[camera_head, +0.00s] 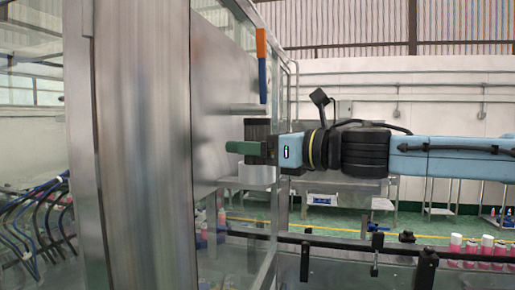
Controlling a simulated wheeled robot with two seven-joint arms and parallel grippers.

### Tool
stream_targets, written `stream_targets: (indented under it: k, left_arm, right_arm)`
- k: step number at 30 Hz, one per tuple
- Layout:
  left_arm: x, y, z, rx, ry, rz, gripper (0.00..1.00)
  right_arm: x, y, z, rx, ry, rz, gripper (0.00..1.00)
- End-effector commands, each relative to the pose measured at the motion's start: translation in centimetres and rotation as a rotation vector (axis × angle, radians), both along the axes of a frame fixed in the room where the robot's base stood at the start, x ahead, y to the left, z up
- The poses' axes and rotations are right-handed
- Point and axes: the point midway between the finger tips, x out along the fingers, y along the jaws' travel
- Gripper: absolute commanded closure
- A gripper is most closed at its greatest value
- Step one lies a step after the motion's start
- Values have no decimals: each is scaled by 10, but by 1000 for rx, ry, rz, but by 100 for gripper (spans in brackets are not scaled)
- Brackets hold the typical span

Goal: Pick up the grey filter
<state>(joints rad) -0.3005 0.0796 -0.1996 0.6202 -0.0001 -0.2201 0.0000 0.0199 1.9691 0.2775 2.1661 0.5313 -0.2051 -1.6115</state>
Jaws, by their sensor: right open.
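My right arm comes in from the right, and its gripper (245,148) points left toward a metal panel. The gripper is open; a dark green finger part shows at its tip. I cannot tell for sure which is the filter, or whether the gripper touches either one. Nothing is visibly held. My left gripper is not in view.
A tall metal panel (222,110) and a thick post (140,150) fill the left side. An orange and blue handle (262,65) hangs above the gripper. A dark rail with clamps (350,245) runs across the lower right, with red bottles (487,246) beyond it.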

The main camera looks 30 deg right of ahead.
Motion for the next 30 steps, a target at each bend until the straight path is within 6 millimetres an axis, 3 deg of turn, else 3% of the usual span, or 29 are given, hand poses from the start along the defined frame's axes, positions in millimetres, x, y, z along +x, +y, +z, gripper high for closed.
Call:
stream_targets:
  k: [14, 25, 30]
  left_arm:
    - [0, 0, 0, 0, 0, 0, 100]
    - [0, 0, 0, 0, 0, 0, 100]
    - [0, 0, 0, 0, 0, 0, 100]
  right_arm:
    - [7, 4, 0, 1, 0, 0, 34]
    - [7, 4, 0, 1, 0, 1, 82]
    - [7, 4, 0, 1, 0, 1, 82]
